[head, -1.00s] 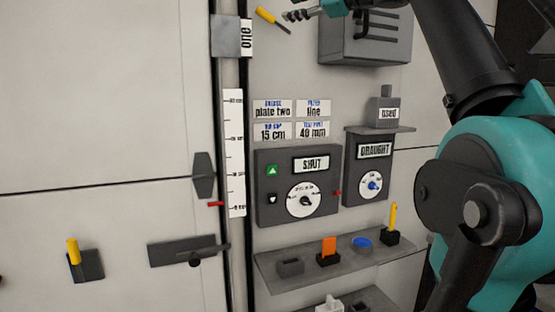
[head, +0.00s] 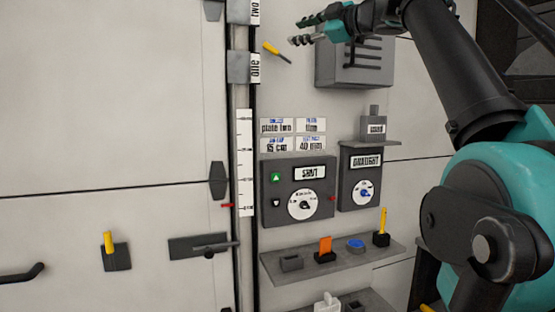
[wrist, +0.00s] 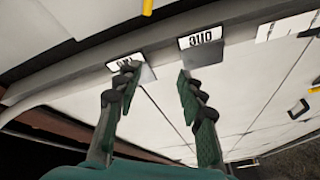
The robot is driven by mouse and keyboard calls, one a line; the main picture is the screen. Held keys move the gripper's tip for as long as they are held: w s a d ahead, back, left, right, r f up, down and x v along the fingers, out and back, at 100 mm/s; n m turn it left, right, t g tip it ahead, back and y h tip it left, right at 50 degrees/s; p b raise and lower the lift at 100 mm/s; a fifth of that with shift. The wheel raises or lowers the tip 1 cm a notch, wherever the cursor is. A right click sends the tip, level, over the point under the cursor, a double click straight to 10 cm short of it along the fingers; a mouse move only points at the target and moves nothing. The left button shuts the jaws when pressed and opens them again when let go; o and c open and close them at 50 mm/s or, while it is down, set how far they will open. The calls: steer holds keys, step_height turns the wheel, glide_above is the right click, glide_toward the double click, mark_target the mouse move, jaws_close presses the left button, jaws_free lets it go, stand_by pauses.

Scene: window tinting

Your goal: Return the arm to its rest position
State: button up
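My gripper (head: 304,31) is near the top of the head view, in front of the wall and left of the grey louvred box (head: 353,68). Its two dark green, jointed fingers are apart. The wrist view also shows the gripper (wrist: 160,82) with its fingers spread and nothing held between them. My arm runs from the right side of the head view up to the gripper, raised and bent.
A yellow-handled tool (head: 277,52) is on the wall below the gripper. Grey blocks labelled "one" (head: 243,68) and "two" (head: 240,10) sit on a vertical rail. A control panel (head: 298,189) and a shelf (head: 285,267) with small items are lower.

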steer(key=w+d+f+m+t+h, duration=0.6)
steer(key=w+d+f+m+h, duration=0.4)
steer(key=w+d+f, duration=0.4)
steer(key=s+d+f+m+g+h, duration=0.2)
steer(key=f+m, duration=0.1)
steer(key=f, duration=0.8)
steer(key=s+d+f+m+g+h, duration=0.1)
steer(key=d+f+m+g+h, duration=0.15)
steer(key=f, duration=0.85)
steer(key=s+d+f+m+g+h, duration=0.2)
steer(key=f+m, duration=0.2)
steer(key=f, duration=0.7)
steer(key=s+a+f+g+y, duration=0.1)
steer(key=s+a+f+g, duration=0.1)
steer(key=s+f, duration=0.7)
steer(key=s+a+f+g+y, duration=0.1)
steer(key=s+a+f+g, duration=0.2)
steer(key=s+f, duration=0.6)
steer(key=s+a+f+g+y, duration=0.2)
steer(key=s+f, duration=0.8)
steer(key=f, duration=0.8)
steer(key=shift+a+m+g, duration=0.45)
steer(key=shift+g, duration=0.5)
steer(key=shift+r, duration=0.1)
steer(key=shift+c, duration=0.6)
